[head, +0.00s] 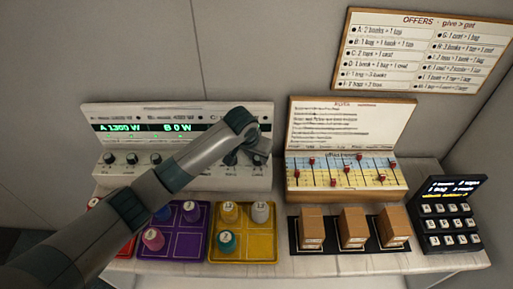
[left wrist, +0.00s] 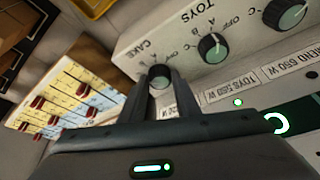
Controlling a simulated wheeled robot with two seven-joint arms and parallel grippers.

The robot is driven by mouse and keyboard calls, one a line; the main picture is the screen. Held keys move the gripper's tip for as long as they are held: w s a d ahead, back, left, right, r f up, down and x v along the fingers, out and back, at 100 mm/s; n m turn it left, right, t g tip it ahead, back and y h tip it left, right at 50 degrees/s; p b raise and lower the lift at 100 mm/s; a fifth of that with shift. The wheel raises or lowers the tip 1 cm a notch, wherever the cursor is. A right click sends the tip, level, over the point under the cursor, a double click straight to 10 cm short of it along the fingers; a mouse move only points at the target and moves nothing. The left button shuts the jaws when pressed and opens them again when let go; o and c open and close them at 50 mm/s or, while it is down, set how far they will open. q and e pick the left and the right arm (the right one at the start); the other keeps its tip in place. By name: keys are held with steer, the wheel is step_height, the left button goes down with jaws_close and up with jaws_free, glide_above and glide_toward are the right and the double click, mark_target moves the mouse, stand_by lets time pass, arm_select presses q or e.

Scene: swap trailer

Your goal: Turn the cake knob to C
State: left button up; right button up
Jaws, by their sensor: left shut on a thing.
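The cake knob (left wrist: 160,76) is on the white panel (left wrist: 140,45), below the printed word CAKE in the left wrist view. My left gripper (left wrist: 161,80) is shut on this knob, with a finger on each side of it. In the head view my left arm reaches across to the right end of the panel (head: 180,178), and my left gripper (head: 250,152) hides the cake knob there. The knob's pointer is too small and covered to read. The panel display (head: 140,128) reads A 1300 W and B 0 W. My right gripper is not in view.
Next to the cake knob is the toys knob (left wrist: 211,47). More knobs (head: 133,159) line the panel's left side. A purple tray (head: 172,255) and a yellow tray (head: 240,260) stand in front. A slider board (head: 345,192), brown boxes (head: 353,228) and a keypad (head: 450,220) stand right.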

arm_select(q)
steer(key=shift+d+n+y+p, duration=0.1)
steer(key=shift+n+y+p, duration=0.3)
steer(key=shift+n+p, duration=0.75)
steer(key=o, duration=1)
steer(key=shift+r, duration=0.1)
